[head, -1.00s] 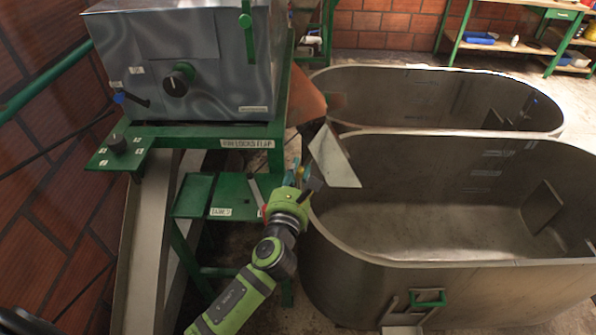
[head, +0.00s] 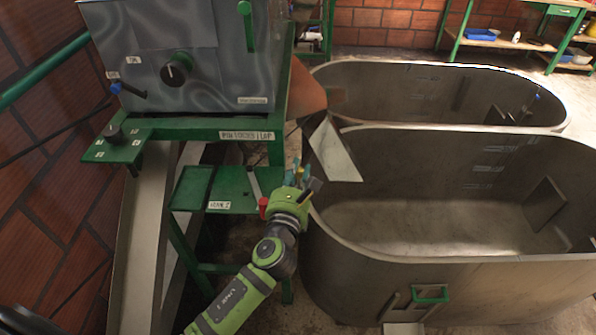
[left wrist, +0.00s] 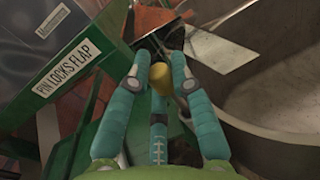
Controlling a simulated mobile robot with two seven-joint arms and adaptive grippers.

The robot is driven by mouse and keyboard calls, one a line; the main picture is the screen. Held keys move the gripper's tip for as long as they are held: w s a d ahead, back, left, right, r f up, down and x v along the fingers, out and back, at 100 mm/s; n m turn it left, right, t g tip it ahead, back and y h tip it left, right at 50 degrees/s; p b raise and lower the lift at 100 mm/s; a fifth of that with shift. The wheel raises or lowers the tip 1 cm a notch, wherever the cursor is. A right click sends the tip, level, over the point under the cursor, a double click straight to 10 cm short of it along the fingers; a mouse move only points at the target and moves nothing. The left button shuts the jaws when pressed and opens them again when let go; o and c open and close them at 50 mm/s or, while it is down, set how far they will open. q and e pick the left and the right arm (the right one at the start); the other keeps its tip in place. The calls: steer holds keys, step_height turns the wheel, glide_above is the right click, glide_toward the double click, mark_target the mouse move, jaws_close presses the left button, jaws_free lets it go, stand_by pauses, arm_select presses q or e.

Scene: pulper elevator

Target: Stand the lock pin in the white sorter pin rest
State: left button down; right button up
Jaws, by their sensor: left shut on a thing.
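My left gripper (head: 300,173) has teal fingers and is in front of the machine's right corner, beside the tank wall. In the left wrist view its fingertips (left wrist: 158,66) are closed around a rounded yellow end (left wrist: 160,76), which seems to belong to the lock pin. The rest of that piece is hidden by the fingers. I cannot make out a white pin rest in either view. A white label reading "PIN LOCKS FLAP" (left wrist: 68,72) is on the green frame (left wrist: 95,52). My right gripper is out of view.
The grey machine (head: 215,85) stands on a green frame at the left. A lower green shelf (head: 230,185) is left of my gripper. Two metal tanks (head: 420,255) fill the right, with a slanted plate (head: 335,152) at the near tank's edge. A brick wall borders the left.

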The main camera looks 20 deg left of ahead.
arm_select(q)
steer(key=shift+f+b, duration=0.5)
steer(key=shift+f, duration=0.2)
steer(key=c, duration=1)
jaws_free()
steer(key=shift+r, duration=0.1)
steer(key=s, duration=0.4)
steer(key=s+d, duration=0.1)
steer(key=s, duration=0.7)
steer(key=shift+d, duration=0.25)
